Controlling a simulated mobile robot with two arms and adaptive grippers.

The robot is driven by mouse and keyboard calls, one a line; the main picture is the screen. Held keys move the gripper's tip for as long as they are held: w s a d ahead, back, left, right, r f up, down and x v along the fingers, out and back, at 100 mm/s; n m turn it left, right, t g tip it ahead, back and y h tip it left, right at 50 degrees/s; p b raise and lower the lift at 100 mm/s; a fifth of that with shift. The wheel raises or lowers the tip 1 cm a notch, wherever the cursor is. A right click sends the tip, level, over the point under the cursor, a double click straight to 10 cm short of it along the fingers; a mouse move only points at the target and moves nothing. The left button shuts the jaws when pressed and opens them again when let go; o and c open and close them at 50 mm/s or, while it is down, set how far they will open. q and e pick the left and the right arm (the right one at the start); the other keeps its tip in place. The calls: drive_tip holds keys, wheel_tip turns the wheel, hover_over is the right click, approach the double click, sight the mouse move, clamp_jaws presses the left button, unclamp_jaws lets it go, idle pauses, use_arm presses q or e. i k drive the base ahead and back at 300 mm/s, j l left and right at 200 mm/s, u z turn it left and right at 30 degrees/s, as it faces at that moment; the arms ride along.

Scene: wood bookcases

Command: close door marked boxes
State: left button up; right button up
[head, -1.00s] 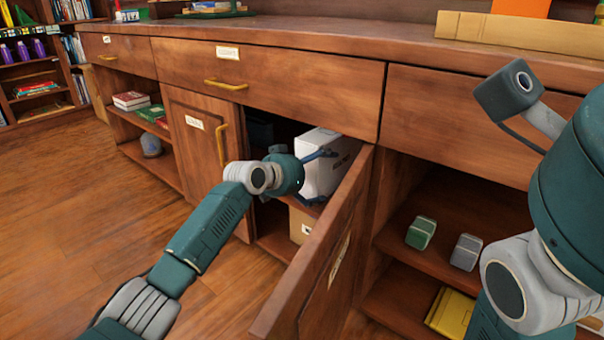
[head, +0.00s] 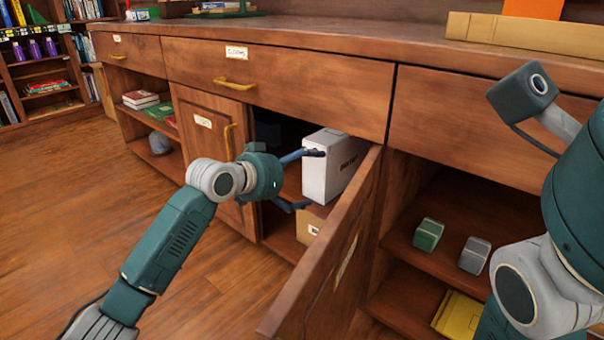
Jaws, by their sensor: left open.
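The cabinet door (head: 330,262) stands wide open, hinged at its right side and swung out toward me. A pale label shows on its outer face, seen too edge-on to read. My left gripper (head: 310,180) is open and empty in front of the cabinet opening, left of the door and apart from it. Behind its fingers a white box (head: 330,172) with dark lettering stands on the upper shelf inside. A brown box (head: 309,228) with a small label sits lower inside. My right arm shows at the right, but its gripper is out of view.
A closed door (head: 203,135) with a yellow handle adjoins the opening on the left. Drawers (head: 270,77) run above. A green block (head: 428,234) and a grey block (head: 474,255) sit on the right open shelf. The wood floor (head: 60,220) at left is clear.

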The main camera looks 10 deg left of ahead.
sight(319, 299)
drive_tip(key=k+j, duration=0.8)
